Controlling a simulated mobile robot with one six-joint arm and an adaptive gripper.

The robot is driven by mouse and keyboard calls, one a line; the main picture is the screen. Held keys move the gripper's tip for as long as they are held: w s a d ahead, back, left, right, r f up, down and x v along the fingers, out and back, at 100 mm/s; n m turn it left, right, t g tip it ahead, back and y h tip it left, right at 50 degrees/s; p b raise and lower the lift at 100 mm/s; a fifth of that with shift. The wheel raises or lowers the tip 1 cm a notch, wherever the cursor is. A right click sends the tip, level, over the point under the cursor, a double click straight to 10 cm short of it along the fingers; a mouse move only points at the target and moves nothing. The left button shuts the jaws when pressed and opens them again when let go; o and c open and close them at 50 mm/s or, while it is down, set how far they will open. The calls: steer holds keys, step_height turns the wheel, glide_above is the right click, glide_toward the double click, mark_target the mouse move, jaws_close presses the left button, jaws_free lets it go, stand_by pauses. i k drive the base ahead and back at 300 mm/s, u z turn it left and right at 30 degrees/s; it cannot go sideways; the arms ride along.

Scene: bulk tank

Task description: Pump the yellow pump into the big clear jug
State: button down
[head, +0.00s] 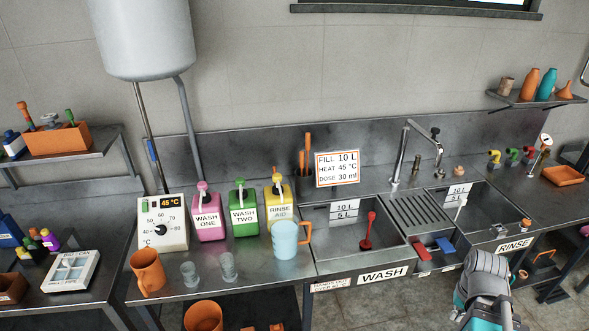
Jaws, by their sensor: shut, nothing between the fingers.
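The yellow pump bottle (278,210), labelled RINSE AID, stands at the right end of a row of three pump bottles on the steel counter. Its pump head (276,180) is up on top. A big pale-blue see-through jug (285,242) with an orange handle stands upright in front of it, overlapping the bottle's lower part in the picture. I cannot tell whether the spout is over the jug's mouth or if it holds liquid. A grey and teal link of my arm shows at the bottom right, over the floor in front of the sinks. My gripper is not visible.
The pink WASH ONE (208,222) and green WASH TWO (243,216) bottles stand left of the yellow one. Two small clear cups (190,273) and an orange jug (147,273) are at the counter's front left. The wash sink (343,252) lies right of the big jug.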

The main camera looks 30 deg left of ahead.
mark_target(277, 178)
steer(key=z, duration=0.45)
steer(key=k, duration=0.55)
steer(key=u, duration=1.15)
steer(key=i, duration=1)
